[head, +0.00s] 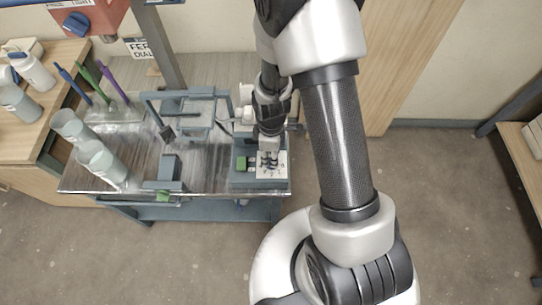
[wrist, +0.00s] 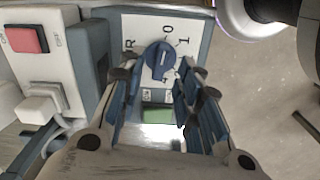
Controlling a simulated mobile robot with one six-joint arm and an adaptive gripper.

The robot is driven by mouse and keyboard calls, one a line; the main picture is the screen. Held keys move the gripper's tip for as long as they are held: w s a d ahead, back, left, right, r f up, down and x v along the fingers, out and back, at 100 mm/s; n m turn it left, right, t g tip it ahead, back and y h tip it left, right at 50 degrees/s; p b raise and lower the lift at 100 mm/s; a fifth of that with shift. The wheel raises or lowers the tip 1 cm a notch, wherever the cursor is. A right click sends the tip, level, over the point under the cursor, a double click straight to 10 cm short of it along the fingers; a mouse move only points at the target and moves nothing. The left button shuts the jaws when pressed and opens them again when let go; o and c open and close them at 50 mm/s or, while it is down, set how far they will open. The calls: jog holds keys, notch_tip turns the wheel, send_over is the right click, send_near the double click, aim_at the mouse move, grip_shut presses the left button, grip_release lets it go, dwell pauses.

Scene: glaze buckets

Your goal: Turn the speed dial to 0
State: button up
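The blue dial (wrist: 160,60) sits on a white plate (wrist: 145,24) marked R, 0 and 1. R is at its left, 0 at the top and 1 at the right. A pale line shows on the dial, but I cannot tell surely which mark it points to. My gripper (wrist: 160,78) is open, its fingers spread to either side of the dial's lower edge, with no clear contact. In the head view my gripper (head: 269,159) is over the plate (head: 273,173) on the table's right end, and hides the dial there.
A green button (wrist: 158,115) lies between my fingers. A red switch (wrist: 27,40) and a plug (wrist: 38,108) are at the left. Floor at right is clear.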

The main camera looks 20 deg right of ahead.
notch_tip(320, 180, up, 10)
jog(key=shift+f, duration=0.2)
dwell(0.5)
jog(key=s+r+m+t, duration=0.1)
jog(key=s+r+m, duration=0.2)
jog(key=r, duration=0.5)
jog(key=s+r+m+t, duration=0.1)
jog(key=s+r+m, duration=0.15)
jog(key=r, duration=0.55)
jog(key=s+r+m+t, duration=0.2)
jog(key=s+r+m, duration=0.5)
jog(key=s, duration=0.2)
jog(key=shift+s+d+r+t, duration=0.3)
jog(key=shift+r, duration=0.05)
